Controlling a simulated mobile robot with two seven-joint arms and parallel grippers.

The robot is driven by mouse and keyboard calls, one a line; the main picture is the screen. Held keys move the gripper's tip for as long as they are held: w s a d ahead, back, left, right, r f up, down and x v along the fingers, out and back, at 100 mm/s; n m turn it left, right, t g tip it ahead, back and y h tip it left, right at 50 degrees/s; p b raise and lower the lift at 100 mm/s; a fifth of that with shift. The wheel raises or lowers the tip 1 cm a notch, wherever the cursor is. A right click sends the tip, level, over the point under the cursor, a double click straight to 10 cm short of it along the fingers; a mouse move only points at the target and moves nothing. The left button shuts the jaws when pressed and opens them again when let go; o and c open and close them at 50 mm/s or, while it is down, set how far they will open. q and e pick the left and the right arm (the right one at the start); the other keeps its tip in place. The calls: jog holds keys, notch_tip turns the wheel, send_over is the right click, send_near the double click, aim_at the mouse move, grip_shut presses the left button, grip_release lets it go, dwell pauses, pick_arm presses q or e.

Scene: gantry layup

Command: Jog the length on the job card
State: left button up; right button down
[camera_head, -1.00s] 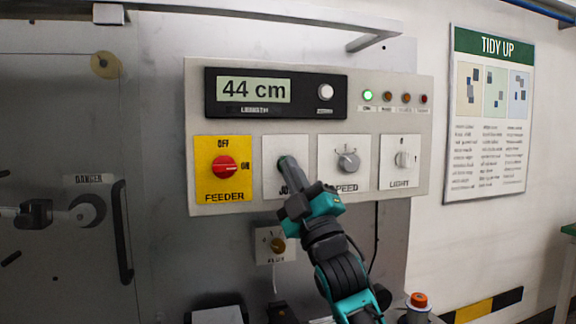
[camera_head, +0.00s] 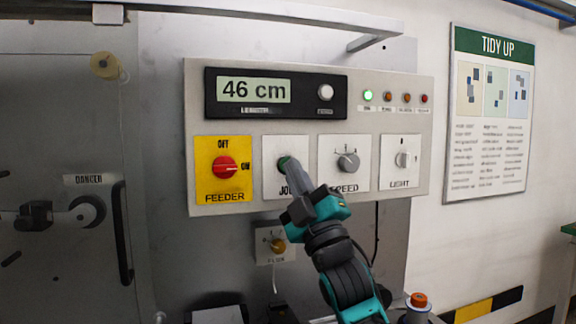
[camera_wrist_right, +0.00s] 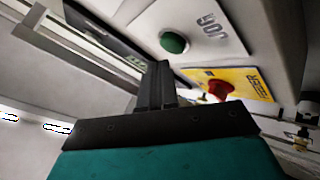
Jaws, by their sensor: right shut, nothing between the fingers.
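The green JOG button (camera_head: 284,163) sits on a white plate (camera_head: 272,184) in the panel, between the FEEDER and SPEED plates. My right gripper (camera_head: 290,168) is shut and empty, its fingertips at the button and partly covering it. In the right wrist view the green button (camera_wrist_right: 174,43) shows just beyond the closed fingers (camera_wrist_right: 156,75); I cannot tell whether they touch it. The length display (camera_head: 253,90) reads 46 cm. A white sheet (camera_head: 217,315) at the bottom edge is cut off, and no text on it can be read. My left gripper is not in view.
The red FEEDER knob (camera_head: 225,167) points toward ON. The SPEED knob (camera_head: 347,162) and LIGHT knob (camera_head: 403,159) are to the right. A round white button (camera_head: 325,92) is beside the display. The FLUX switch (camera_head: 277,245) hangs below. The leftmost indicator lamp (camera_head: 368,95) glows green.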

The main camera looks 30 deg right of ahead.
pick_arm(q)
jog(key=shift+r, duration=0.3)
pick_arm(e)
jog(key=s, duration=0.2)
jog(key=s+a, duration=0.1)
jog(key=s, duration=0.2)
pick_arm(q)
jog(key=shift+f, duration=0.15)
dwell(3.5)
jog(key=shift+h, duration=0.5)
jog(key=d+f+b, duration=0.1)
jog(key=b, duration=0.1)
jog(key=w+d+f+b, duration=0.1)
jog(key=b, duration=0.2)
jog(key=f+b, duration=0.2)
jog(key=b, duration=0.1)
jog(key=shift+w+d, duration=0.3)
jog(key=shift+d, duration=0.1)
pick_arm(e)
jog(key=s, duration=0.2)
jog(key=s+a, duration=0.1)
jog(key=shift+s, duration=0.35)
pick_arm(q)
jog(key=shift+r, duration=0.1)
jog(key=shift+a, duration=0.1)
pick_arm(e)
jog(key=shift+w, duration=0.1)
